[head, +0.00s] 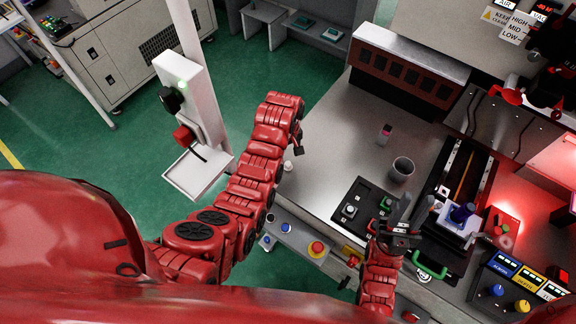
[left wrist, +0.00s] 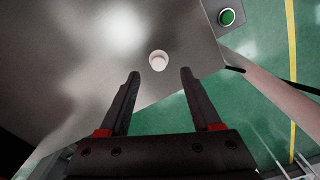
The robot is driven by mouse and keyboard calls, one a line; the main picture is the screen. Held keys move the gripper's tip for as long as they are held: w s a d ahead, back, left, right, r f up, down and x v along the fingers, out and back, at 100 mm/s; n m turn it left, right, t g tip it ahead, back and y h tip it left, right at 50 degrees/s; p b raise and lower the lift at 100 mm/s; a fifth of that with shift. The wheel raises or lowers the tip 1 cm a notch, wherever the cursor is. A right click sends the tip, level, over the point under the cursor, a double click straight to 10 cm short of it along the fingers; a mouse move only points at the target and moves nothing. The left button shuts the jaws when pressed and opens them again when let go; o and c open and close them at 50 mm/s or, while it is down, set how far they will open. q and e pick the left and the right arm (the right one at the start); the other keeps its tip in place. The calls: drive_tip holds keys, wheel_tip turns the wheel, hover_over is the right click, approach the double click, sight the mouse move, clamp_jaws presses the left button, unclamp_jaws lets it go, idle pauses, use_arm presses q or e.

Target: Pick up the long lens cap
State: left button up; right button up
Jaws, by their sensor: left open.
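A small white round piece (left wrist: 158,61), which looks like the lens cap, lies on the grey metal worktop near its edge in the left wrist view. It also shows as a small white piece (head: 288,165) beside my left arm in the head view. My left gripper (left wrist: 160,73) is open and empty, its two dark fingers spread to either side below the cap in the picture, apart from it. In the head view the left gripper (head: 299,143) is mostly hidden by the red arm. My right gripper (head: 392,218) is over the black button panel; its jaw gap is unclear.
A grey cup (head: 402,169) and a small pink-topped bottle (head: 385,132) stand on the worktop (head: 335,140). A black panel (head: 352,204) with buttons lies in front. A white post with a tray (head: 197,174) stands left of my left arm. The worktop's left part is clear.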

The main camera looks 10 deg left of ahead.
sight(288, 163)
use_arm(q)
drive_tip(key=shift+f+p, duration=0.3)
wheel_tip(288, 163, down, 3)
drive_tip(key=shift+w+r+p, duration=0.1)
drive_tip(key=shift+r+p, duration=0.05)
drive_tip(key=shift+p, duration=0.5)
drive_tip(key=shift+f, duration=0.8)
drive_tip(key=shift+c, duration=0.3)
clamp_jaws()
